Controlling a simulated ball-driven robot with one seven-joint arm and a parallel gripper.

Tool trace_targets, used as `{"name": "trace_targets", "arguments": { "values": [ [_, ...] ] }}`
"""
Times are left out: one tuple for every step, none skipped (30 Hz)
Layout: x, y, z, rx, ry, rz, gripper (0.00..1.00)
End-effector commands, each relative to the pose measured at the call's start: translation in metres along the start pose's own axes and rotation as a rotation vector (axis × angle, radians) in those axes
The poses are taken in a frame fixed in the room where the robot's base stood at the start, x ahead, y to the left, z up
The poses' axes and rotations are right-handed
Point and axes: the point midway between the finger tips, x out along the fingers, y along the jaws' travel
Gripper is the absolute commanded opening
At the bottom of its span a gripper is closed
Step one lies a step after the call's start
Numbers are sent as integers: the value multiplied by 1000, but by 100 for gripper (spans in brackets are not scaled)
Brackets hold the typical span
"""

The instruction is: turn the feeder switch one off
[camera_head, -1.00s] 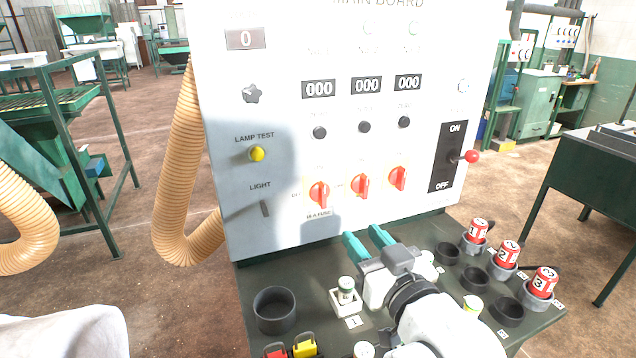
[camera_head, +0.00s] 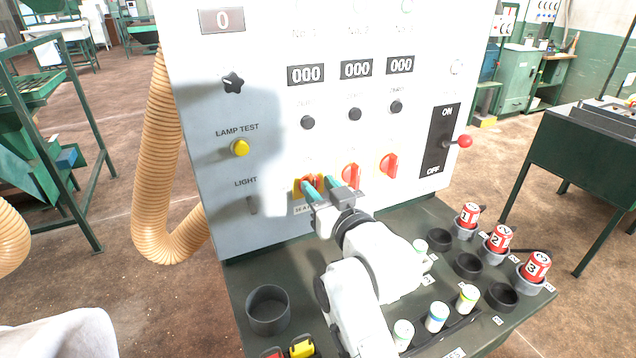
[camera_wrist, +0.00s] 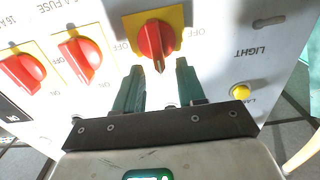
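The feeder switch one is a red rotary knob on a yellow plate (camera_head: 297,187), leftmost of a row of red knobs on the white panel. In the head view my gripper (camera_head: 319,182) partly covers it. In the wrist view the red knob (camera_wrist: 157,40) is in plain sight, just ahead of my open fingers (camera_wrist: 159,68).
Two more red knobs (camera_head: 351,174) (camera_head: 389,165) are to the right. A lever with a red ball (camera_head: 464,141) juts from the panel further right. The console below holds black cups (camera_head: 268,311) and red cans (camera_head: 501,238). A yellow lamp-test button (camera_head: 240,148) is up left.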

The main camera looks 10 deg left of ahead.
Motion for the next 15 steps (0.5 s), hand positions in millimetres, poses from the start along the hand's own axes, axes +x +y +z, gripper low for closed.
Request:
{"name": "trace_targets", "arguments": {
  "values": [
    [5, 0, -1, 0, 0, 0, 39],
    [7, 0, -1, 0, 0, 0, 39],
    [10, 0, 0, 0, 0, 0, 39],
    [11, 0, 0, 1, 0, 0, 39],
    [12, 0, 0, 1, 0, 0, 39],
    [14, 0, 0, 1, 0, 0, 39],
    [14, 0, 0, 1, 0, 0, 39],
    [15, 0, 0, 1, 0, 0, 39],
    [15, 0, 0, 1, 0, 0, 39],
    [15, 0, 0, 1, 0, 0, 39],
    [15, 0, 0, 1, 0, 0, 39],
    [15, 0, 0, 1, 0, 0, 39],
    [15, 0, 0, 1, 0, 0, 39],
    [15, 0, 0, 1, 0, 0, 39],
    [15, 0, 0, 1, 0, 0, 39]
  ]
}}
